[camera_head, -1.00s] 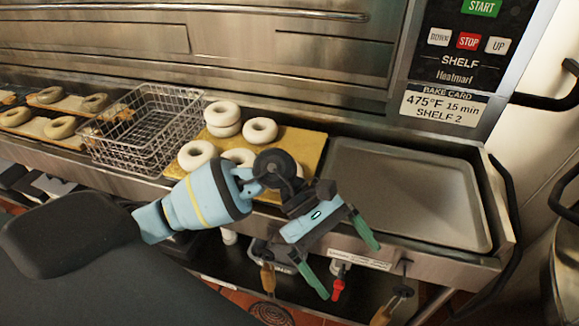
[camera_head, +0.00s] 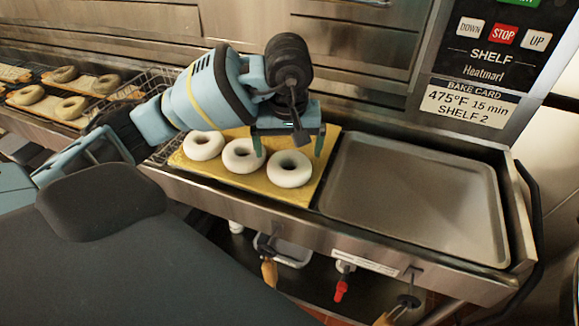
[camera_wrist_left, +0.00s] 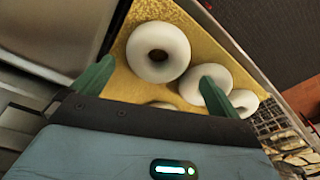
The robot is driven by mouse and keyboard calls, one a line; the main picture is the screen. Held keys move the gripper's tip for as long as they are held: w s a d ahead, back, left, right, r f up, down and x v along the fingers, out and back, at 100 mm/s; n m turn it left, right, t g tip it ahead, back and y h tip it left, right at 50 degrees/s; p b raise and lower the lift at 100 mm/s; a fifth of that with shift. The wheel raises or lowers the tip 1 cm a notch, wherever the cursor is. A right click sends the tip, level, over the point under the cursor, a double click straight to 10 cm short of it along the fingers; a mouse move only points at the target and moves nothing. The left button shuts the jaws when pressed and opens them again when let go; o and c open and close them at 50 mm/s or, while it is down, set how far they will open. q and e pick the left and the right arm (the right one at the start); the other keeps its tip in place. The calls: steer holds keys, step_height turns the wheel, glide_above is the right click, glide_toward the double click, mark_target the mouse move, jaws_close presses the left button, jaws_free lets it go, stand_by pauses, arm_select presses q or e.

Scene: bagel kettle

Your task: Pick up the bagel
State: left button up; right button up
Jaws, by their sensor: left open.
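Three pale ring-shaped bagels lie in a front row on a yellow board (camera_head: 304,197) in the head view: left bagel (camera_head: 203,153), middle bagel (camera_head: 240,164), right bagel (camera_head: 289,180). The board's back part is hidden by my left arm. My left gripper (camera_head: 289,142) is open above the board, its fingers pointing down just behind the right bagel. In the left wrist view, the right bagel (camera_wrist_left: 150,38) lies beyond the open left gripper (camera_wrist_left: 156,84), with nothing between the fingers held. Part of another bagel (camera_wrist_left: 160,104) shows at the gripper's edge. My right gripper is not in view.
An empty grey tray (camera_head: 415,195) lies right of the board. A wire basket (camera_head: 160,77) stands left, partly behind my arm. Boards with more bagels (camera_head: 72,108) lie further left. The oven front rises close behind.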

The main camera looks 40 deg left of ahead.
mark_target(289, 162)
arm_select(q)
steer(key=shift+w+a+f+p, duration=0.1)
steer(key=shift+w+f, duration=0.1)
steer(key=shift+f, duration=0.8)
steer(key=shift+w+a+f+p, duration=0.1)
steer(key=shift+w+f, duration=0.05)
steer(key=shift+f, duration=0.85)
steer(key=shift+w+a+f+p, duration=0.1)
steer(key=shift+w+f, duration=0.1)
steer(key=shift+f, duration=0.8)
steer(key=c, duration=0.7)
steer(key=shift+o, duration=0.2)
